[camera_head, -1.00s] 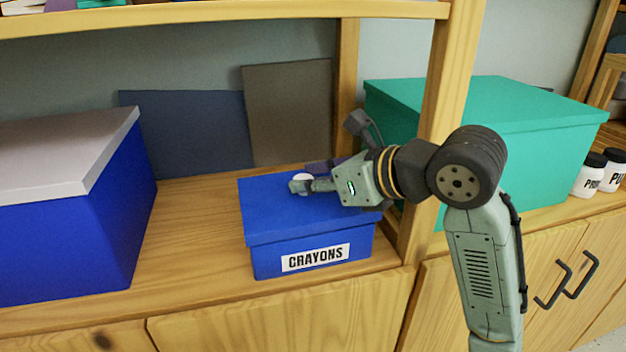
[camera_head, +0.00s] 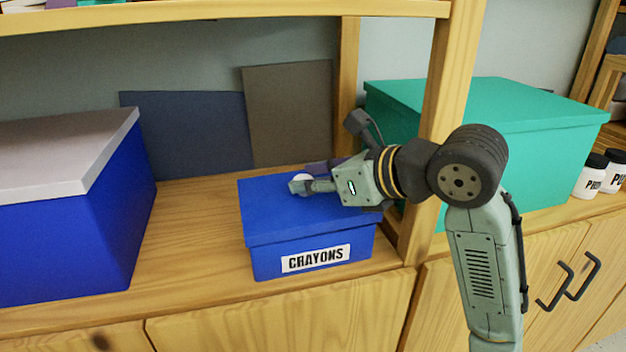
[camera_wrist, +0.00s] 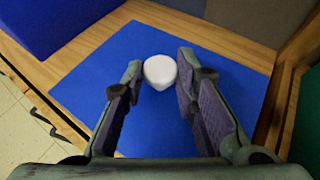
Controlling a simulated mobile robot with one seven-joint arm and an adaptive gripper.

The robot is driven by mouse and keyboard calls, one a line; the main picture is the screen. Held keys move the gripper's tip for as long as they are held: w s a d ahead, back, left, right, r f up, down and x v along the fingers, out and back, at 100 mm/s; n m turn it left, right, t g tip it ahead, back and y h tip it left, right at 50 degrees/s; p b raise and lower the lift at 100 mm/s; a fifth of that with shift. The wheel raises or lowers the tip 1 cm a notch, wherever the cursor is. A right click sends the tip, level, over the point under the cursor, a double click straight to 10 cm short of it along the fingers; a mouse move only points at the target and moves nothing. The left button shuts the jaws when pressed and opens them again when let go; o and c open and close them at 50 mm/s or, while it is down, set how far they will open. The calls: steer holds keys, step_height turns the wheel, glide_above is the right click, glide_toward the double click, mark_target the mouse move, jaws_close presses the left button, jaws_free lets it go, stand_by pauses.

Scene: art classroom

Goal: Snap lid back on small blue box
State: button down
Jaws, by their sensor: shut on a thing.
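The small blue box (camera_head: 264,263) stands on the wooden shelf with a white CRAYONS label on its front. Its blue lid (camera_head: 270,218) lies on top, its rim overlapping the upper walls, with no clear gap at the front; the back edge is partly hidden by my arm. My gripper (camera_head: 305,185) reaches in from the right, low over the lid, and is shut on the white knob. In the wrist view, the white knob (camera_wrist: 160,72) sits between the fingertips, with the lid (camera_wrist: 95,85) filling the area below.
A larger blue box with a grey lid (camera_head: 60,150) stands on the left. A wooden post (camera_head: 450,110) and a teal box (camera_head: 545,150) are close on the right. Dark panels (camera_head: 185,135) lean behind. Bare shelf (camera_head: 190,235) lies left of the small box.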

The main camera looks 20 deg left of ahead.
steer(key=shift+f+b, duration=1)
steer(key=shift+b, duration=0.55)
stand_by(1.3)
stand_by(0.3)
steer(key=c, duration=1.2)
jaws_free()
steer(key=shift+o, duration=0.4)
steer(key=o, duration=0.4)
steer(key=shift+r+p, duration=1.8)
steer(key=shift+r, duration=1.25)
